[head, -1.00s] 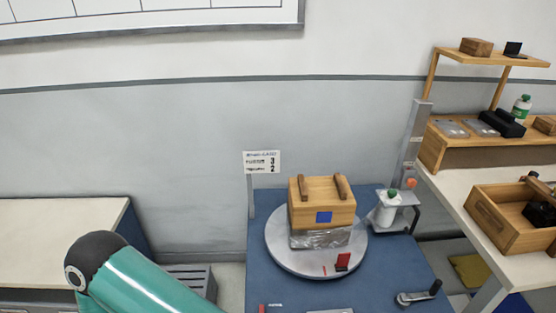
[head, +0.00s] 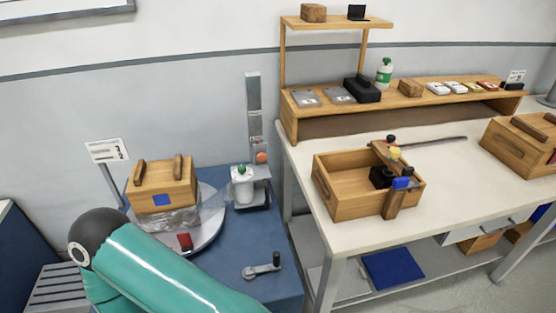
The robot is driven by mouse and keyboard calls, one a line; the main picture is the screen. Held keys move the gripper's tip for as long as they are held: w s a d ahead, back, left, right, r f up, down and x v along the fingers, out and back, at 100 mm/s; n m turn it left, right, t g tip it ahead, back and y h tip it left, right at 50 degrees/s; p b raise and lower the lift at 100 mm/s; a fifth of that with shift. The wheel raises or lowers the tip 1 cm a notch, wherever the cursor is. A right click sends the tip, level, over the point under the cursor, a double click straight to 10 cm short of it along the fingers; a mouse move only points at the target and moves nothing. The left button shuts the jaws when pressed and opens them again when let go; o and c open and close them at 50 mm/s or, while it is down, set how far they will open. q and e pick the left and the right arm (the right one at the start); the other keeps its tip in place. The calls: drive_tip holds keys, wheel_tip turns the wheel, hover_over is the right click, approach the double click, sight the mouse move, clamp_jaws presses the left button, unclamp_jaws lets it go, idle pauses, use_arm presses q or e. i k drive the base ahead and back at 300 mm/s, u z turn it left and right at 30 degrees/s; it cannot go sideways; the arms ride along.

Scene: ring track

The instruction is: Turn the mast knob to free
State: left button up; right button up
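The mast (head: 254,105) is a grey upright post at the back right of the blue table. An orange-red knob (head: 261,157) sits low on its carriage; its setting is too small to tell. Below it a white canister with a green top (head: 242,185) stands on a small stand. A crank with a black handle (head: 262,267) lies at the front right of the blue table. A teal arm of mine crosses the lower left, in front of part of the turntable. Neither gripper is in view.
A wooden box with two handles (head: 163,183), wrapped below in clear film, sits on a round turntable (head: 211,232) left of the mast. To the right, a white bench (head: 300,150) carries an open wooden crate (head: 350,200) and a wooden shelf (head: 400,103).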

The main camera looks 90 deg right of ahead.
sight(262, 156)
drive_tip(key=z, duration=0.75)
drive_tip(key=k, duration=0.95)
drive_tip(key=z, duration=0.65)
